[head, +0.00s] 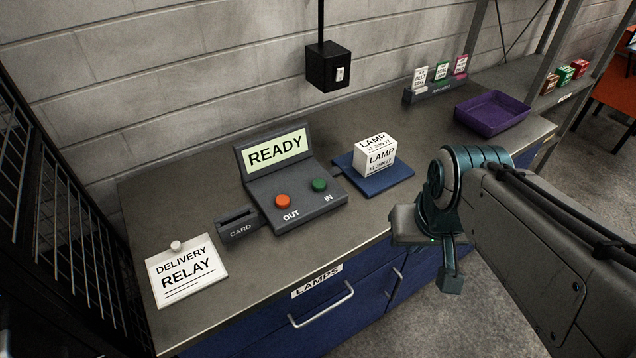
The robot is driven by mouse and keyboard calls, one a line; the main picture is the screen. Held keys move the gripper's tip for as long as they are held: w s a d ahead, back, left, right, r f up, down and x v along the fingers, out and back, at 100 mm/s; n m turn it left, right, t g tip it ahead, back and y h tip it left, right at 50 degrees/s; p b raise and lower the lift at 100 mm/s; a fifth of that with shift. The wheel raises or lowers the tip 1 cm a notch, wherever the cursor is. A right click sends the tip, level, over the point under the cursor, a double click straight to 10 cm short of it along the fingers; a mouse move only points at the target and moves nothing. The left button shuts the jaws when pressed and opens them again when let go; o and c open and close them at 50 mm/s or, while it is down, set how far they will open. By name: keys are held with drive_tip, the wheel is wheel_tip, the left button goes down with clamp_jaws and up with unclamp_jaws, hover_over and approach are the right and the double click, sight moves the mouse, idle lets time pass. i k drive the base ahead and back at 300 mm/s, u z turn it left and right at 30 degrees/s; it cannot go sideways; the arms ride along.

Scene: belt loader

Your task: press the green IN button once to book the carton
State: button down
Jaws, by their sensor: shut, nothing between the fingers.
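The green IN button (319,185) is on the right of the sloped grey console (290,194), beside the orange OUT button (282,202). The console's screen (277,150) reads READY. The carton (376,155) is a white box marked LAMP. It sits on a blue pad (398,181) just right of the console. My gripper (450,284) points down off the counter's front edge, right of and nearer than the console and carton. It is shut and empty, well apart from the button.
A card slot (238,226) stands left of the console, with a DELIVERY RELAY note (186,272) farther left. A purple tray (492,113) and a card rack (436,91) are at the back right. A black switch box (328,68) hangs above the counter. The counter between pad and tray is clear.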

sight(318, 184)
drive_tip(key=k, duration=0.35)
drive_tip(key=u, duration=0.6)
drive_tip(key=k, duration=1.2)
drive_tip(key=z, duration=0.35)
drive_tip(key=i, duration=0.7)
drive_tip(key=z, duration=0.85)
drive_tip(key=i, duration=0.7)
drive_tip(key=u, duration=0.85)
drive_tip(key=i, duration=0.75)
drive_tip(key=u, duration=0.85)
